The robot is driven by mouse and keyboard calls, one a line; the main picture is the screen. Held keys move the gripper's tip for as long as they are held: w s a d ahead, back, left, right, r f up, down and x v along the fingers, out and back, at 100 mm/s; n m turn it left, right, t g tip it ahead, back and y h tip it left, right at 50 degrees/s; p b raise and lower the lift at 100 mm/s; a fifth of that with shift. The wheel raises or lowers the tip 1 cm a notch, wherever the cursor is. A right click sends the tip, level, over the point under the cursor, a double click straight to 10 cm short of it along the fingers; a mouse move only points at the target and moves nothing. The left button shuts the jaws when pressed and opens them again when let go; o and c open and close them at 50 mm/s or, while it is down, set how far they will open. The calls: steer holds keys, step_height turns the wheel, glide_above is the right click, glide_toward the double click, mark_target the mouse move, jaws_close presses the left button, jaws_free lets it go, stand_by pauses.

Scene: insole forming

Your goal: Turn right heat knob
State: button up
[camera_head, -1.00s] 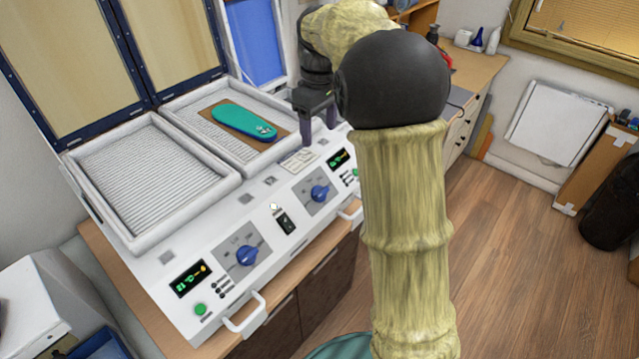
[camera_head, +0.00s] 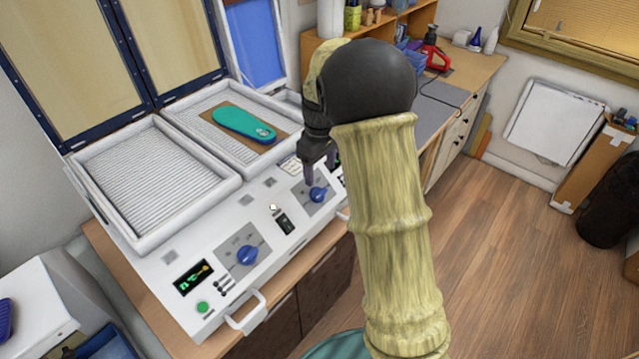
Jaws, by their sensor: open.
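The right heat knob (camera_head: 317,194) is a blue dial on a grey plate on the machine's sloped white front panel. The left heat knob (camera_head: 247,255) is a matching blue dial lower on the panel. My gripper (camera_head: 319,174) is open and points down just above the right knob. Its dark fingers are close to the knob's upper side; I cannot tell whether they touch it. My arm hides the right end of the panel and most of the right display.
The white forming machine (camera_head: 143,250) has two ribbed trays; the right one holds a teal insole (camera_head: 243,125) on a brown board. Raised framed lids (camera_head: 180,42) stand behind. A handle (camera_head: 246,312) juts from the front. A workbench (camera_head: 470,70) stands behind my arm.

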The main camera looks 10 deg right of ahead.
mark_target(321, 191)
step_height(321, 191, down, 7)
steer(key=shift+s+r+p, duration=0.1)
steer(key=shift+r+p, duration=0.05)
steer(key=shift+p, duration=0.7)
steer(key=c, duration=1)
steer(key=shift+a, duration=0.2)
steer(key=shift+d, duration=0.25)
